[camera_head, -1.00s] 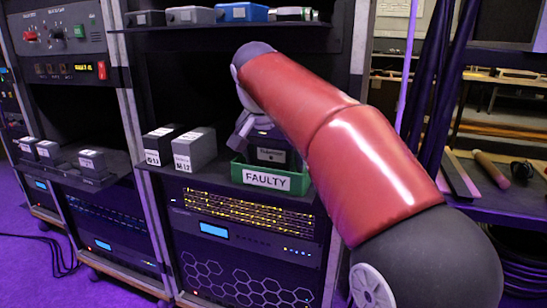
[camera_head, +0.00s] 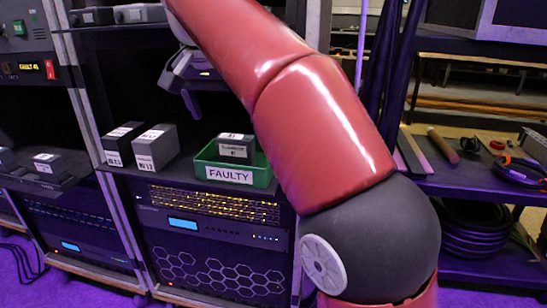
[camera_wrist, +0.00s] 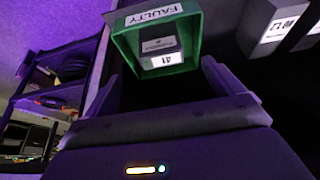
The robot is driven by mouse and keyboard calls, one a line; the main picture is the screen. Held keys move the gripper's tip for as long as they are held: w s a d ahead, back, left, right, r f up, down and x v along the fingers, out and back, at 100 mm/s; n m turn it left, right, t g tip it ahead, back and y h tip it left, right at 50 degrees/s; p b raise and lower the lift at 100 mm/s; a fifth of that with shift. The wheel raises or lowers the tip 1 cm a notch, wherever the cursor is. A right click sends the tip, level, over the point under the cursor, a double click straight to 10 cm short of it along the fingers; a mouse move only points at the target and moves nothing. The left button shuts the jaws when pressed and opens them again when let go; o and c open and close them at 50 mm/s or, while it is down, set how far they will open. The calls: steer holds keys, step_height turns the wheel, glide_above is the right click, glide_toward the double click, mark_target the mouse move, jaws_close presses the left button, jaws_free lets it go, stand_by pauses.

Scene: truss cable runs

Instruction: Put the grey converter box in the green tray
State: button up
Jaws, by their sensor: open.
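The grey converter box (camera_head: 236,150) sits inside the green tray (camera_head: 263,179), which bears a FAULTY label and stands on the rack shelf. The box has white labels on its top and front, and its lower part is hidden by the tray wall. In the wrist view the box (camera_wrist: 160,46) shows within the walls of the tray (camera_wrist: 194,48). My gripper (camera_wrist: 160,88) is open and empty. In the head view my gripper (camera_head: 190,98) hangs above and left of the tray, apart from the box.
An upper shelf (camera_head: 118,25) with boxes lies above. A bench with tools (camera_head: 470,165) is at the right. Dark cables hang beside the rack.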

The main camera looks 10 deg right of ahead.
steer(key=shift+d, duration=0.1)
steer(key=s+d+f+n+y, duration=0.1)
steer(key=s+d+f+n, duration=0.2)
steer(key=s+d+f, duration=1.1)
steer(key=s+f, duration=0.2)
steer(key=f, duration=0.2)
steer(key=s+d+f+n+t, duration=0.1)
steer(key=s+d+f, duration=0.2)
steer(key=s+f, duration=0.3)
steer(key=shift+s+f+y, duration=0.2)
steer(key=shift+f+y, duration=0.1)
steer(key=shift+f, duration=0.25)
